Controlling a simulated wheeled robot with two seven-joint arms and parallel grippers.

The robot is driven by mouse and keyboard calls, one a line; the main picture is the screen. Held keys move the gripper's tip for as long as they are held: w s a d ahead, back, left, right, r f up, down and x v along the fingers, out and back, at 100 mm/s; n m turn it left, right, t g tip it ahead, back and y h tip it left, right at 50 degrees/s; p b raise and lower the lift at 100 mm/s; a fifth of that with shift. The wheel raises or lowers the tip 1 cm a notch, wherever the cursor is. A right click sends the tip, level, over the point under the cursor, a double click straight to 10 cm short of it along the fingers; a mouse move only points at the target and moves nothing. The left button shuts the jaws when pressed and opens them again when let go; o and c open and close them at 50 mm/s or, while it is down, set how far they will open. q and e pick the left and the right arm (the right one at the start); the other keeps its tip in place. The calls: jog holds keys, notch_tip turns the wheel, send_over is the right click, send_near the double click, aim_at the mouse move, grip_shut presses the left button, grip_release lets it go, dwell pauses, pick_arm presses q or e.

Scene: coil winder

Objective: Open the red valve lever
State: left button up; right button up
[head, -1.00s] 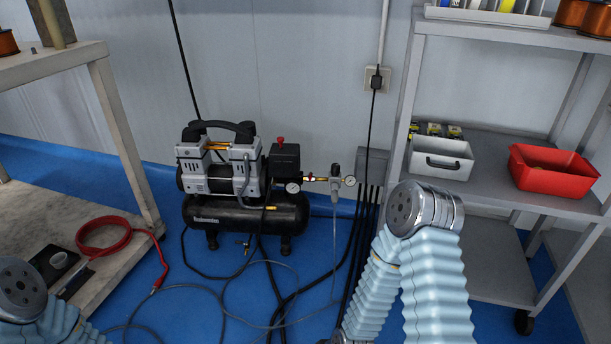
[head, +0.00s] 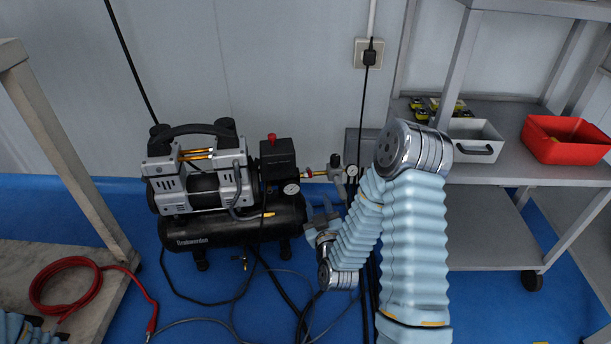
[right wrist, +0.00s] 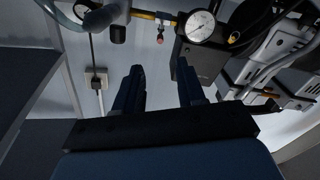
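The compressor's outlet line (head: 320,172) runs right from the black switch box, with brass fittings and a small red part that I take for the valve lever (head: 309,173). Its exact angle is too small to tell. In the right wrist view a small reddish piece (right wrist: 160,38) shows at the brass pipe (right wrist: 145,15), beside a round gauge (right wrist: 200,26). My right gripper (head: 322,208) is just below the outlet line, fingers up. In the wrist view its two fingers (right wrist: 160,88) are apart with nothing between them. My left gripper is not in view.
The compressor (head: 205,190) stands on the blue floor; a red knob (head: 272,138) tops its switch box (head: 278,160). Black hoses and cables (head: 290,300) lie in front. A grey shelf (head: 500,170) with a red bin (head: 565,139) is at right, a bench with a red hose (head: 65,290) at left.

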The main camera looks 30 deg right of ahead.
aim_at(309, 172)
jog(key=x, duration=1.1)
jog(key=shift+w+b, duration=0.3)
jog(key=shift+b, duration=0.05)
jog(key=shift+f, duration=0.1)
grip_shut()
